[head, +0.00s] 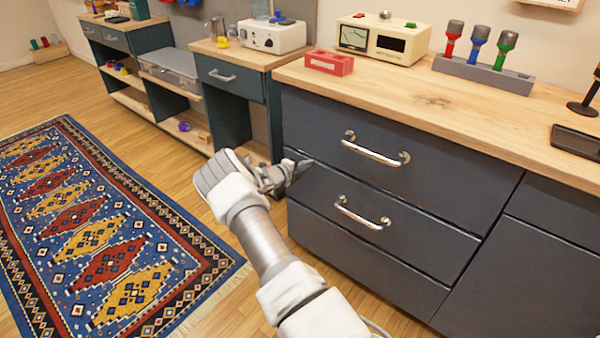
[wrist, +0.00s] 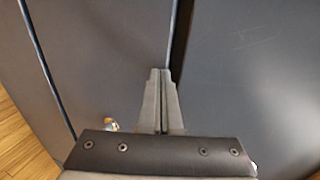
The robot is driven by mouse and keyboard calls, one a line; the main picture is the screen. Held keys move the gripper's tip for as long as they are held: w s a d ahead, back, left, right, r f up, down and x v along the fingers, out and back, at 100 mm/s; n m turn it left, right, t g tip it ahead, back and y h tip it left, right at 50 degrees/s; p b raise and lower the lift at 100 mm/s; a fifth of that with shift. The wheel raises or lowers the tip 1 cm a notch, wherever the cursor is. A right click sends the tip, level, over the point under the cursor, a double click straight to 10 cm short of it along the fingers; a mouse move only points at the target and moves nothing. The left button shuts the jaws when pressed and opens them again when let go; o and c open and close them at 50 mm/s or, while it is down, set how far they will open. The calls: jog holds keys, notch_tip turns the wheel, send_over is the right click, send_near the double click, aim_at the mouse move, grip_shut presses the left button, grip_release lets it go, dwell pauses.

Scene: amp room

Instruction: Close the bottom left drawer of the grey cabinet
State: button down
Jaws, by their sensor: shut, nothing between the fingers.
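The grey cabinet (head: 400,130) stands at the right in the head view. Its left column has an upper drawer (head: 315,122) and a lower drawer (head: 310,190), each with a silver bar handle. The lower handle (head: 362,214) is free. The lower front looks nearly flush; a dark line runs along its top, and I cannot tell whether a small gap remains. My gripper (head: 301,166) is shut and empty at the lower drawer's upper left corner. In the wrist view my gripper (wrist: 161,76) points at the dark seam between two fronts; contact is unclear.
A plain panel (head: 340,265) lies below the lower drawer. The wooden worktop (head: 420,100) above holds a red block (head: 329,62), a meter box (head: 385,40) and a screwdriver rack (head: 483,73). A patterned rug (head: 100,225) and bare floor lie left.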

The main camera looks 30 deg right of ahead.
jog(key=shift+d+r, duration=0.15)
jog(key=shift+d, duration=0.1)
jog(key=shift+r, duration=0.1)
jog(key=f+p+v, duration=0.1)
jog(key=p+v, duration=0.4)
jog(key=v, duration=0.9)
jog(key=shift+a+f, duration=0.2)
jog(key=shift+a, duration=0.1)
jog(key=s+a+r+m+g+y, duration=0.25)
jog(key=s+r+m, duration=0.45)
jog(key=r+m, duration=0.4)
jog(key=s+a+r+m+g+y, duration=0.1)
jog(key=s+a+r+m+y, duration=0.3)
jog(key=s+r+m, duration=0.6)
jog(key=s+a+r+m+t+y, duration=0.2)
jog(key=s+a+r+m+y, duration=0.2)
jog(key=s+a+r+m, duration=0.45)
jog(key=s+a+r+m+t+y, duration=0.25)
jog(key=s+a+r+m, duration=0.35)
jog(key=s+m, duration=0.45)
notch_tip(320, 180, up, 17)
jog(key=s+a+p, duration=0.1)
jog(key=p, duration=1.7)
jog(key=shift+a+r+y+p, duration=0.2)
jog(key=shift+r+y+p, duration=0.05)
jog(key=shift+y+p, duration=0.15)
